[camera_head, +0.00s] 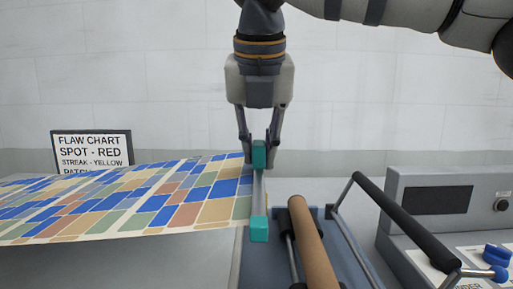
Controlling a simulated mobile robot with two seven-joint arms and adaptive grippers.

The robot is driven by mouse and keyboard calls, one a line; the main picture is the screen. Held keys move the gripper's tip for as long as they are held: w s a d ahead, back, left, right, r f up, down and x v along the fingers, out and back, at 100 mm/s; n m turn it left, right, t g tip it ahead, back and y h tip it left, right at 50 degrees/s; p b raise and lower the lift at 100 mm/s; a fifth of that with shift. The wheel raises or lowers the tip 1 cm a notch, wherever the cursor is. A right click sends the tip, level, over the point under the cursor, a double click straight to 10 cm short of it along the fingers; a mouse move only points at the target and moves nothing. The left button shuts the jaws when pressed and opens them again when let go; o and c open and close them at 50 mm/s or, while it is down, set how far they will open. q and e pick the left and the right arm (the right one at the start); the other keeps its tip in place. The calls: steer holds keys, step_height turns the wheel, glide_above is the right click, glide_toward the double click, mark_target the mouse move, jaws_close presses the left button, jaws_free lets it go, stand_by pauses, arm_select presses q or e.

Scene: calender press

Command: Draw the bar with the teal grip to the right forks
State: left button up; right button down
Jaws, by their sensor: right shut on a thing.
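A thin grey bar (259,193) lies along the right edge of a patterned sheet (130,200) of blue, tan, green and red patches. The bar has a teal grip (259,155) at its far end and another teal block (258,229) at its near end. My right gripper (259,150) comes down from above and is shut on the teal grip at the far end. My left gripper is out of view. I cannot make out the right forks for certain.
A brown roller (315,245) lies on a blue-grey bed just right of the bar. A black-sleeved handle bar (405,220) slants across farther right. A grey control box (440,195) with a dark screen and blue knobs stands at the right. A flaw chart (92,150) stands at back left.

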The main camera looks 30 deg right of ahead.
steer(key=shift+s+f, duration=0.15)
steer(key=shift+f, duration=0.2)
steer(key=f, duration=0.4)
steer(key=shift+s+f, duration=0.2)
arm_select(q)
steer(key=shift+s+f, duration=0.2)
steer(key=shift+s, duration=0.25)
arm_select(e)
steer(key=shift+w+f, duration=0.1)
steer(key=shift+f, duration=3.75)
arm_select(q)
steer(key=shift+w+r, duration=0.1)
arm_select(e)
steer(key=shift+f, duration=0.3)
steer(key=c, duration=1.4)
jaws_free()
steer(key=shift+c, duration=0.2)
